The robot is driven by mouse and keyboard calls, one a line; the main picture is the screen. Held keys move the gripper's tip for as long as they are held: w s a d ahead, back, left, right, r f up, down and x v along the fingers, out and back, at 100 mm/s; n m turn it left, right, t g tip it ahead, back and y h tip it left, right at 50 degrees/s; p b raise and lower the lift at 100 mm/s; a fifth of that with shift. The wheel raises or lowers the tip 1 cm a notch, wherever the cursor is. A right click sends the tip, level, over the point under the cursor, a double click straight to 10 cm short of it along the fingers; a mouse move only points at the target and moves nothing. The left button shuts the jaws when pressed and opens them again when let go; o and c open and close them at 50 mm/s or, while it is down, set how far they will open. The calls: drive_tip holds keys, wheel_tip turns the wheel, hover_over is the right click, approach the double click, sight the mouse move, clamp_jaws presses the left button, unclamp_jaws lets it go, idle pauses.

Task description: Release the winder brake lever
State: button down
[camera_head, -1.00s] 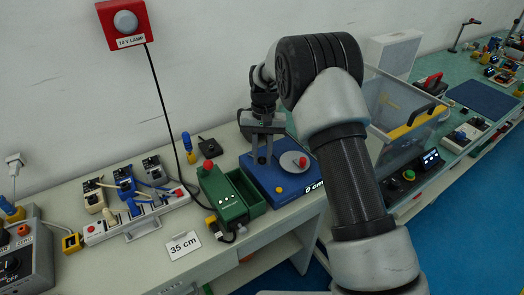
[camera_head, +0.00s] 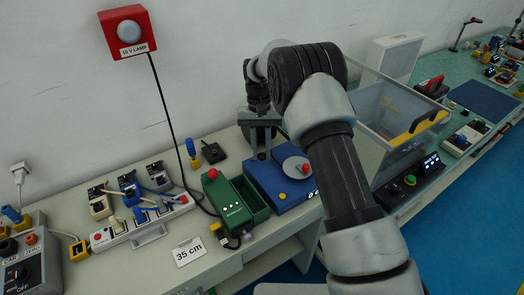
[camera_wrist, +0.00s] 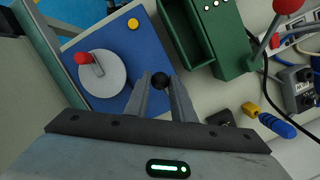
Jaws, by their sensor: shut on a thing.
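The winder is a blue box (camera_head: 262,180) with a grey disc, a red crank knob (camera_head: 306,168) and a yellow button (camera_head: 283,196). It also shows in the wrist view (camera_wrist: 118,42), with its grey disc (camera_wrist: 100,82). My gripper (camera_head: 261,155) is over the back left part of the winder. In the wrist view my gripper (camera_wrist: 160,88) has its two fingers shut on a black ball knob (camera_wrist: 160,80), seemingly the brake lever's end. The lever's stem is hidden below the knob, and I cannot tell its angle.
A green box (camera_head: 228,203) with a red-knobbed lever stands close left of the winder. Further left are a power strip (camera_head: 140,225) and a "35 cm" card (camera_head: 188,251). A clear bin (camera_head: 385,110) stands to the right. A red lamp box (camera_head: 127,32) hangs on the wall.

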drive_tip(key=shift+w+a+r, duration=0.1)
drive_tip(key=shift+w+a, duration=0.1)
drive_tip(key=shift+a, duration=0.15)
drive_tip(key=c, duration=1.5)
unclamp_jaws()
drive_tip(key=shift+d, duration=0.1)
drive_tip(key=p+v, duration=0.2)
drive_tip(key=v, duration=1.5)
drive_tip(key=shift+r, duration=0.15)
